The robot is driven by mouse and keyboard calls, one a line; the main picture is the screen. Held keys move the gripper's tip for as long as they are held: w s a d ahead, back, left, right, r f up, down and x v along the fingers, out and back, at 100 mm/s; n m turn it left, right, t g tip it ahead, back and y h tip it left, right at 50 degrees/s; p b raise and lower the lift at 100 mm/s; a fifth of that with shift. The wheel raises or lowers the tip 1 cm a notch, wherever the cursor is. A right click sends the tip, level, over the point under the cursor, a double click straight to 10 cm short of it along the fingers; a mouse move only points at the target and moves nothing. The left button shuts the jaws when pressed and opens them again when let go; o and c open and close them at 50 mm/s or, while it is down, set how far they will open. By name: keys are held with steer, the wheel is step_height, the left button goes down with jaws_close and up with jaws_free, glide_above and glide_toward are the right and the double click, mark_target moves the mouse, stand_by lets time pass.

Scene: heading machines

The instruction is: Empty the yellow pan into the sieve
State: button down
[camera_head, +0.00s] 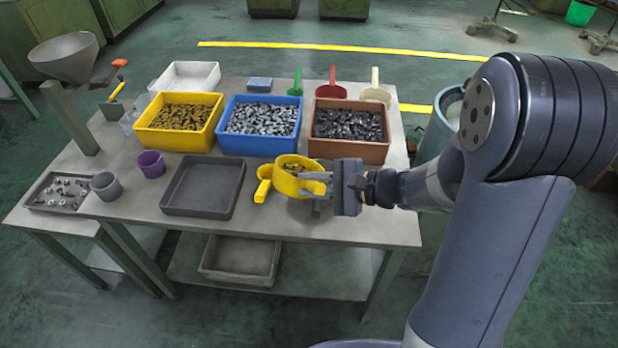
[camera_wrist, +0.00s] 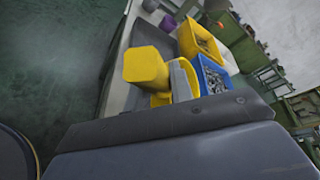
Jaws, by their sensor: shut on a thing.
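The yellow pan (camera_head: 288,168) is round, with a stubby handle (camera_head: 262,188) on its left, and some small brass-coloured parts show inside. It is at the front right of the table, and I cannot tell whether it touches the tabletop. My gripper (camera_head: 322,186) is shut on the pan's right side. In the wrist view the yellow pan (camera_wrist: 146,68) shows beyond the jaws, its contents hidden. A dark grey square tray (camera_head: 205,187) lies just left of the pan; it may be the sieve, but no mesh can be made out. It looks empty.
Yellow (camera_head: 178,142), blue (camera_head: 262,145) and brown (camera_head: 348,150) bins of small parts stand behind. A purple cup (camera_head: 151,164), a grey cup (camera_head: 105,186) and a parts tray (camera_head: 62,194) are at left. A grey funnel (camera_head: 66,58) stands at the far left. Bare tabletop lies in front.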

steer(key=r+p, duration=0.1)
steer(key=w+m+p, duration=0.1)
steer(key=shift+d+r+y+p, duration=0.3)
steer(key=shift+r+p, duration=0.05)
steer(key=shift+p, duration=0.05)
steer(key=w+d+m+y+p, duration=0.4)
steer(key=w+d+m, duration=0.1)
steer(key=w+m, duration=0.3)
steer(key=shift+d+m, duration=0.35)
steer(key=shift+m, duration=0.45)
steer(key=shift+w, duration=0.1)
steer(key=shift+f, duration=0.1)
